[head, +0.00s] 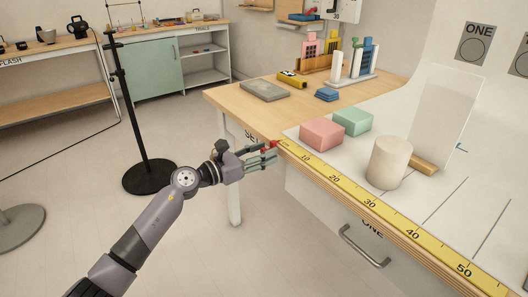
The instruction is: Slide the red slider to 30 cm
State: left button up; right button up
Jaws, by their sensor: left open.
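A yellow ruler (349,191) runs along the front edge of the table, with marks 10 to 50 rising toward the lower right. The small red slider (272,145) is at the ruler's far left end, before the 10 mark. My left gripper (272,157) is open at that end, its fingers beside and partly around the slider. I cannot tell whether they touch it. The 30 mark (369,203) is clear, in front of the cream cylinder. My right gripper is out of view.
Behind the ruler stand a pink block (322,134), a green block (353,121), a cream cylinder (389,162) and a clear upright panel (443,115) on a wooden foot. A drawer handle (365,248) sticks out below. A black stand (150,175) is on the floor at left.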

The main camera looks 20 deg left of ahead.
pick_arm(q)
jog(key=shift+w+d, duration=0.25)
jog(key=shift+w, duration=0.05)
jog(key=shift+c, duration=0.4)
grip_shut()
dwell(0.4)
